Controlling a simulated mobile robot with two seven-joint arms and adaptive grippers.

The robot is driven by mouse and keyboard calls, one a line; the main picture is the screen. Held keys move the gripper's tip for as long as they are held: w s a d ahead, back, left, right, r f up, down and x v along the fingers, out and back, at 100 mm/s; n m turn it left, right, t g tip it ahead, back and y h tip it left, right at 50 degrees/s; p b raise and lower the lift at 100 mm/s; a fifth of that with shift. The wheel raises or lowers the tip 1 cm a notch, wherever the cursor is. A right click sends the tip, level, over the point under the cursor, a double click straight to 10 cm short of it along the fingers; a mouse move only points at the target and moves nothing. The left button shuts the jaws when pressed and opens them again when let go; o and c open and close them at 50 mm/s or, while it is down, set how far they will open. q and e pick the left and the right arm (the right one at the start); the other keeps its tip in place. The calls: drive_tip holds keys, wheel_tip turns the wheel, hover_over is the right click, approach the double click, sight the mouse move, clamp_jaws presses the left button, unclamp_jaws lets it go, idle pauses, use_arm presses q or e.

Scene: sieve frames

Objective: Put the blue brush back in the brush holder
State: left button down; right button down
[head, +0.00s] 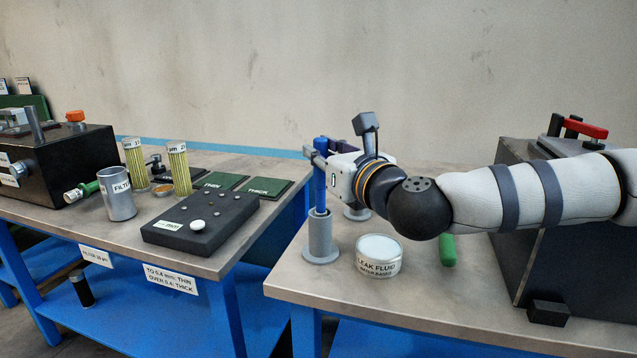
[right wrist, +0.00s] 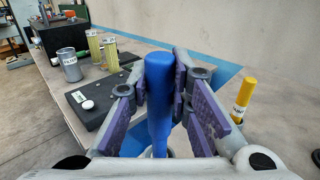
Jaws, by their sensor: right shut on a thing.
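The blue brush (head: 320,188) stands upright, its lower end at the mouth of the grey brush holder (head: 320,238) on the right table. How deep it sits inside cannot be told. My right gripper (head: 318,160) reaches in from the right and is shut on the brush's upper part. In the right wrist view the blue brush (right wrist: 160,100) is between the purple-padded fingers, and its lower end is mostly hidden. My left gripper is not in view.
A leak fluid tub (head: 379,262) stands right of the holder, with a green handle (head: 447,250) beyond. A yellow-handled item (right wrist: 243,98) stands right of the gripper. A dark box (head: 570,245) fills the table's right. A gap separates the left table (head: 200,255).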

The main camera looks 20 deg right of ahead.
sight(321, 191)
wheel_tip(321, 191, down, 3)
drive_tip(key=shift+r, duration=0.2)
